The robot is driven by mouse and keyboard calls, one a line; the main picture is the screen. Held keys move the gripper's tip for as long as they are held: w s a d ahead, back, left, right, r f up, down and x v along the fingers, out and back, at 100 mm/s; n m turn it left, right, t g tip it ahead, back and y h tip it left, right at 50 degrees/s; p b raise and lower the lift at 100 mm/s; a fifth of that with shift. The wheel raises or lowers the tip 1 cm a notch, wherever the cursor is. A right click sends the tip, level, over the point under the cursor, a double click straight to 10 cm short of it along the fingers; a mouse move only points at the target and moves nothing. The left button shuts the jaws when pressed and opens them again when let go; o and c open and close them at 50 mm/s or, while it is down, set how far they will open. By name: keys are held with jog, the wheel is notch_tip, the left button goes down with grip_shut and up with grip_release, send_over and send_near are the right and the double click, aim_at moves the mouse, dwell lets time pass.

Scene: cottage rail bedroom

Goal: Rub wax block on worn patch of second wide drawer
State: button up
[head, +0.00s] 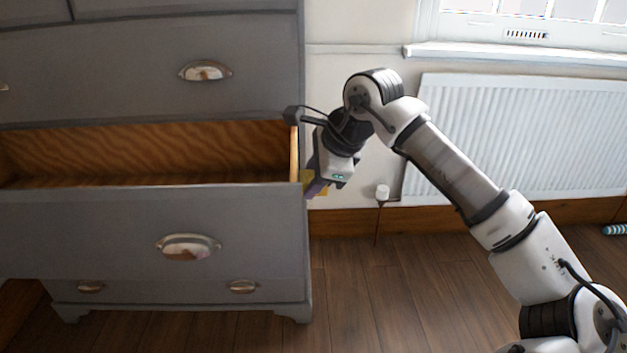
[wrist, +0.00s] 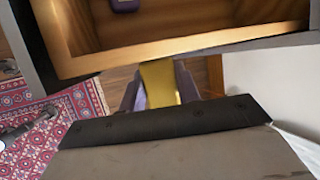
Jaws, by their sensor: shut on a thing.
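The second wide drawer (head: 105,225) of the grey chest is pulled open, showing its bare wooden inside. Its wooden side edge also shows across the top of the wrist view (wrist: 190,52). My gripper (head: 317,185) is at the drawer's right side, pointing down and tilted left. It is shut on the yellow wax block (wrist: 160,84), which sits between the two dark fingers. In the head view, part of the block shows just right of the drawer front. I cannot tell whether the block touches the wood. I cannot make out the worn patch.
A small dark purple object (wrist: 124,5) lies inside the drawer. A white radiator (head: 520,140) and window sill are to the right. A white plug-like fitting (head: 382,192) is low by the wall. A red patterned rug (wrist: 60,135) lies on the floor.

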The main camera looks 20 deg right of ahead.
jog(key=shift+w+d+p, duration=1.2)
jog(key=shift+w+p, duration=0.9)
jog(key=shift+w, duration=2.45)
jog(key=s+a+b, duration=0.4)
jog(key=s+b, duration=0.2)
jog(key=s, duration=0.8)
jog(key=shift+d, duration=0.1)
jog(key=s+d, duration=0.2)
jog(key=d, duration=0.5)
jog(key=shift+d+p, duration=0.3)
jog(key=shift+s, duration=0.1)
jog(key=shift+w+a+b, duration=0.2)
jog(key=shift+w+a, duration=0.1)
jog(key=shift+a, duration=0.65)
jog(key=shift+w+a+b, duration=0.15)
jog(key=shift+w+a, duration=0.1)
jog(key=shift+a, duration=0.75)
jog(key=shift+w+a+b, duration=0.2)
jog(key=shift+w+a, duration=0.1)
jog(key=shift+a, duration=0.65)
